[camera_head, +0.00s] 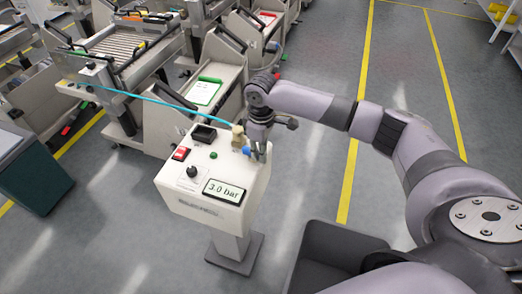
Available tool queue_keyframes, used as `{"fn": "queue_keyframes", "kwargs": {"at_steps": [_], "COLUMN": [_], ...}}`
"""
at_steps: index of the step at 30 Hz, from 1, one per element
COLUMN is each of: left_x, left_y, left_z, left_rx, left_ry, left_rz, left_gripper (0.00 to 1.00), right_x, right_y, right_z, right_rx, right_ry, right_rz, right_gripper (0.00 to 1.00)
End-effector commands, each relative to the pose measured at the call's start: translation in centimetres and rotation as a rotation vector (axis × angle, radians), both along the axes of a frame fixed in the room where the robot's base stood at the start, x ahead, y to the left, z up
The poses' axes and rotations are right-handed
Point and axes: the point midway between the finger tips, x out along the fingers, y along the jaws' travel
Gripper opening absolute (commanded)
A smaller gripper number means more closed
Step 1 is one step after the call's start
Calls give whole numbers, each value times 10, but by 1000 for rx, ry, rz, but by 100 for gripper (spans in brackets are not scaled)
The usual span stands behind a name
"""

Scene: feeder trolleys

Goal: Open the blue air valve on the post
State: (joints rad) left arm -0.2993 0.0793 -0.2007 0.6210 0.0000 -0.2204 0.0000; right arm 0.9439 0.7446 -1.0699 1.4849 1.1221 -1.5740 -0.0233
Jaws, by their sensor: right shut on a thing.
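The post's white control box (183,204) stands in the middle of the view on a grey foot. The blue air valve (247,151) is at its top right edge, beside a beige fitting (238,135). A blue-green hose runs left from the fitting. My right gripper (258,151) reaches in from the right and is shut on the blue valve, pointing down. The fingers hide part of the valve, and its handle angle is hard to tell. The display (224,191) reads 3.0 bar. My left gripper is not in view.
The box also carries a red switch (181,153), a black knob (192,171) and a green button (213,155). Feeder trolleys (160,130) stand behind and left. A dark bin (335,255) is at the front right. Open floor lies right, with yellow lines.

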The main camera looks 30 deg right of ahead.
Motion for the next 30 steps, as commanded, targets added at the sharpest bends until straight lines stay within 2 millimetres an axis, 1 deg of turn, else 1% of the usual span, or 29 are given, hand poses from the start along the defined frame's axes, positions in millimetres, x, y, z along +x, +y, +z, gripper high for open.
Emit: {"fn": "queue_keyframes", "kwargs": {"at_steps": [1,5,11,16,19,28,29,30], "left_x": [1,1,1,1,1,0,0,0], "left_y": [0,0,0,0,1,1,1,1], "left_z": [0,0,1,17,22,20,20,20], "left_rx": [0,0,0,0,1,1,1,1], "left_ry": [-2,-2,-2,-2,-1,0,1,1], "left_rz": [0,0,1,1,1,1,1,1], "left_gripper": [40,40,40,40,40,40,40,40], "right_x": [0,0,0,1,1,2,2,2], "right_y": [0,0,0,0,-1,-2,-2,-2], "right_z": [0,0,1,4,3,0,0,0], "right_rx": [0,0,0,2,1,0,0,0], "right_ry": [0,0,0,1,2,0,0,0], "right_rz": [0,0,1,53,85,97,97,97], "right_gripper": [8,0,0,0,0,0,18,21]}}
